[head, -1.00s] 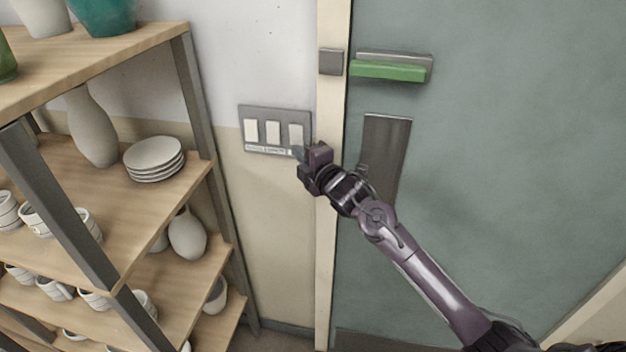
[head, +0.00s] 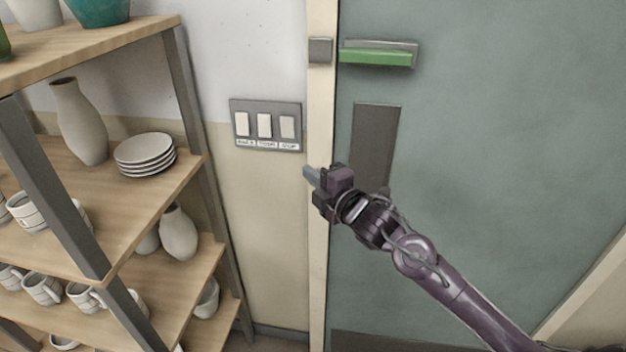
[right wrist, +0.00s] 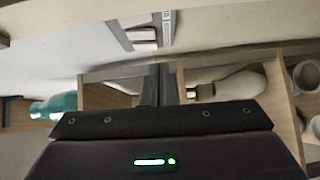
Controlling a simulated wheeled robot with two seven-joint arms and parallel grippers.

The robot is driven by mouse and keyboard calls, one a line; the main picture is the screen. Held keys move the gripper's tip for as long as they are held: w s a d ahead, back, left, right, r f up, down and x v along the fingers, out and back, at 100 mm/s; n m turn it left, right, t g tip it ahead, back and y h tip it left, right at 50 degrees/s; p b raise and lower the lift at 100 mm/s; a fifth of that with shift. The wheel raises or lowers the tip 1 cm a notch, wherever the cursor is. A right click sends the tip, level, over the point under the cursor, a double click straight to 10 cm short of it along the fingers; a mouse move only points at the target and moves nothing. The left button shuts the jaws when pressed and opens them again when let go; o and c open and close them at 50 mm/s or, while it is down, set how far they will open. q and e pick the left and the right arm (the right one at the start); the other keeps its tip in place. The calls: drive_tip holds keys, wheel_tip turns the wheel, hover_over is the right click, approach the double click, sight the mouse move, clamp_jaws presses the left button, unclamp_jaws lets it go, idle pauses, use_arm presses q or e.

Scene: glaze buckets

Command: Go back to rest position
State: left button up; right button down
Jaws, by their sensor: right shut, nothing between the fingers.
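My right gripper (head: 311,177) is shut and empty. It hangs in front of the cream door frame, a little below and to the right of the light switch panel (head: 265,147), apart from it. The panel is grey with three white rocker switches and small labels beneath them, too small to read surely. In the right wrist view, the shut fingers (right wrist: 158,86) show in the middle, and part of the panel (right wrist: 122,34) shows at the top. My left gripper is not in view.
A wooden shelf (head: 120,225) with grey posts stands at the left, holding vases, stacked plates (head: 146,150) and several cups. A grey-green door (head: 500,130) with a green push bar (head: 375,57) fills the right. The wall below the panel is clear.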

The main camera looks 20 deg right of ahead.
idle(0.5)
drive_tip(key=d+f+m+g+h, duration=0.1)
drive_tip(key=d+f+m+g, duration=0.15)
drive_tip(key=f, duration=0.75)
drive_tip(key=d+f+m+g+h, duration=0.1)
drive_tip(key=d+f+m+h, duration=0.15)
drive_tip(key=f, duration=0.75)
drive_tip(key=s+d+f+m+g, duration=0.1)
drive_tip(key=s+f+m+g, duration=0.15)
drive_tip(key=s+f, duration=0.65)
drive_tip(key=s+d+f+m+g, duration=0.1)
drive_tip(key=s+f+m+g, duration=0.15)
drive_tip(key=f, duration=1.25)
drive_tip(key=s+a+f+m+g, duration=0.3)
drive_tip(key=s+f+m+g, duration=0.15)
drive_tip(key=s+f, duration=1.3)
drive_tip(key=s+a+f+m+g, duration=0.1)
drive_tip(key=s+a+f, duration=0.1)
drive_tip(key=s, duration=0.8)
drive_tip(key=s+a+f+m+g, duration=0.2)
drive_tip(key=s+a+f, duration=0.1)
drive_tip(key=s, duration=0.7)
drive_tip(key=shift+s+a+f, duration=0.3)
drive_tip(key=shift+s, duration=0.1)
